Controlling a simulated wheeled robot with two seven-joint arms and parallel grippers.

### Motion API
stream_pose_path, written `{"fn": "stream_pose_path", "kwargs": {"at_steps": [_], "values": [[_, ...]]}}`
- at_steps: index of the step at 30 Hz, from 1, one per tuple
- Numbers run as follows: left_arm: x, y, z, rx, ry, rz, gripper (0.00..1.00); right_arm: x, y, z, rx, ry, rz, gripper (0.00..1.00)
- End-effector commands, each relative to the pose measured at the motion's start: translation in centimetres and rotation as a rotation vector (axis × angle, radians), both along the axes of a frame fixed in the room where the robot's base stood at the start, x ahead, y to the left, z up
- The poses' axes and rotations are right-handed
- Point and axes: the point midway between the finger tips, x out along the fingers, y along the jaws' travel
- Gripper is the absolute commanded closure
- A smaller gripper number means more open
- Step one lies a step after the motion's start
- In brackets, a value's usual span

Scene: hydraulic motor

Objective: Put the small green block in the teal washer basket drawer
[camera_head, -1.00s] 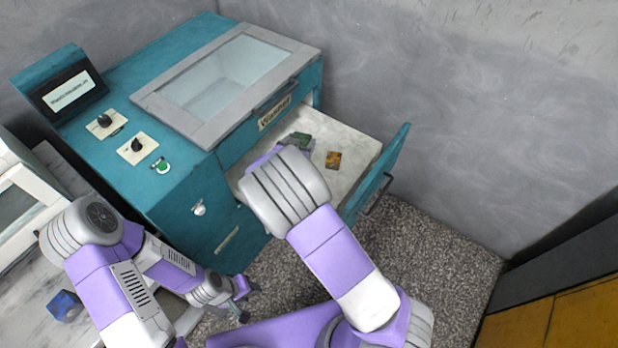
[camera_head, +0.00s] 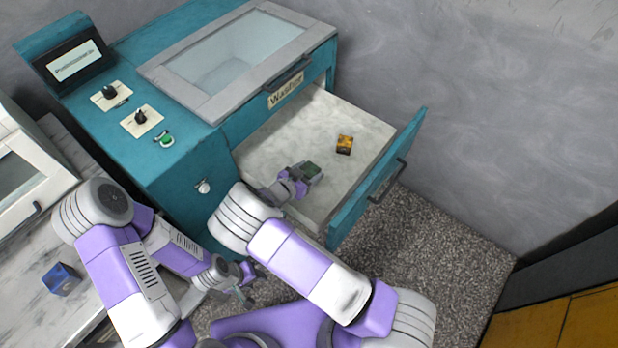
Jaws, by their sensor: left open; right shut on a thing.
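The teal washer (camera_head: 185,170) has its basket drawer (camera_head: 372,196) pulled open. The drawer has a pale interior and a teal front with a handle. My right gripper (camera_head: 306,178) is over the near part of the drawer, shut on the small green block (camera_head: 313,168). I cannot tell whether the block touches the drawer floor. My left gripper (camera_head: 247,292) is open and empty, low in front of the washer and well away from the drawer.
An orange-yellow block with dark markings (camera_head: 345,144) lies inside the drawer. A blue block (camera_head: 62,279) is on the pale counter (camera_head: 35,310) at left. The washer's glass lid (camera_head: 236,55) is closed. The speckled floor (camera_head: 440,250) right of the drawer is clear.

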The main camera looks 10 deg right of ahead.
Motion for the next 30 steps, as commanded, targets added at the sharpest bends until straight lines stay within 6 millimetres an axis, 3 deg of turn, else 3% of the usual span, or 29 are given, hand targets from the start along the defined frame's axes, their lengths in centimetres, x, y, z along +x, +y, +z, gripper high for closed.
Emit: {"fn": "stream_pose_path", "kwargs": {"at_steps": [6, 29, 30], "values": [[0.0, 0.0, -1.2, 0.000, 0.000, 0.000, 0.57, 0.0, 0.0, -2.9, -0.003, -0.001, 0.002, 0.85], [0.0, 0.0, -2.0, 0.000, 0.000, 0.000, 0.57, 0.0, 0.0, -4.1, -0.001, 0.000, 0.001, 0.85], [0.0, 0.0, -2.0, 0.000, 0.000, 0.000, 0.57, -0.1, 0.0, -4.2, 0.000, 0.003, 0.001, 0.31]]}}
